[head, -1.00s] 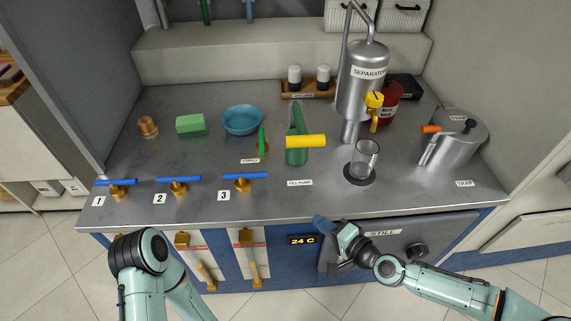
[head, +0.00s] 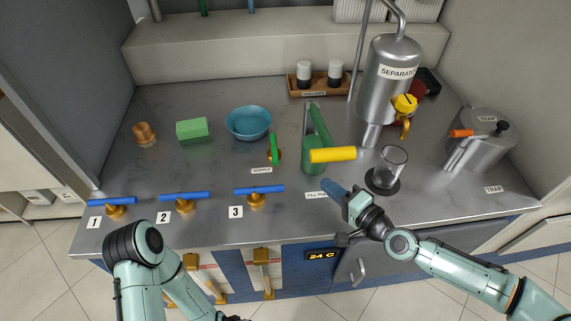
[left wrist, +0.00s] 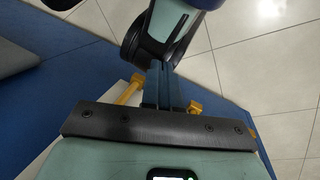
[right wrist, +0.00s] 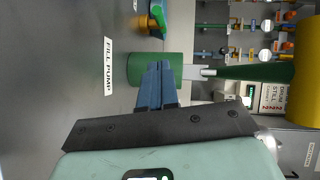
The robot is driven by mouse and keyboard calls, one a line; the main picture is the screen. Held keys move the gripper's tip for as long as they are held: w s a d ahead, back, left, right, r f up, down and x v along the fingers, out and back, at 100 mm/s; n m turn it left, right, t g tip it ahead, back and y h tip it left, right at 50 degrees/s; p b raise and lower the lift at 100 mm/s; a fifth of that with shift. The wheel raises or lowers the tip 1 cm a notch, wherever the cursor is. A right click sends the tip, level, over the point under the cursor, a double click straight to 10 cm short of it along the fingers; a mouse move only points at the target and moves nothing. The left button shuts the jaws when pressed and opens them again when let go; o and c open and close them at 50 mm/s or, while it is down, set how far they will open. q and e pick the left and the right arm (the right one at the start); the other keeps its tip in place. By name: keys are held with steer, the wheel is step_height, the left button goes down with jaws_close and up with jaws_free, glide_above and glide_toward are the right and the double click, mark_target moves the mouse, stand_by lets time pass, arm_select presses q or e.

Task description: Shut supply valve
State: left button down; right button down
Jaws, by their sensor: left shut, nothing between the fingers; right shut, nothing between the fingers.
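The likely supply valve is a small brass valve with a green lever (head: 273,148) on the counter, behind a small label (head: 262,170) too small to read surely. Its lever points away from the counter's front edge. In the right wrist view its brass and green parts (right wrist: 156,20) show beyond the pump. My right gripper (head: 328,186) is shut and empty over the counter's front, beside the fill pump label. In the right wrist view its fingertips (right wrist: 157,66) overlap the green pump body. My left gripper (left wrist: 160,68) is shut and empty, low before the cabinet; the head view barely shows it.
The green fill pump (head: 314,155) with its yellow handle (head: 332,154) stands right of the green lever. Three blue-handled valves (head: 184,196) line the front left. A glass beaker (head: 391,165), separator (head: 388,85), blue bowl (head: 249,122) and green sponge (head: 193,130) also stand there.

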mark_target(274, 151)
arm_select(q)
steer(key=shift+s, duration=0.1)
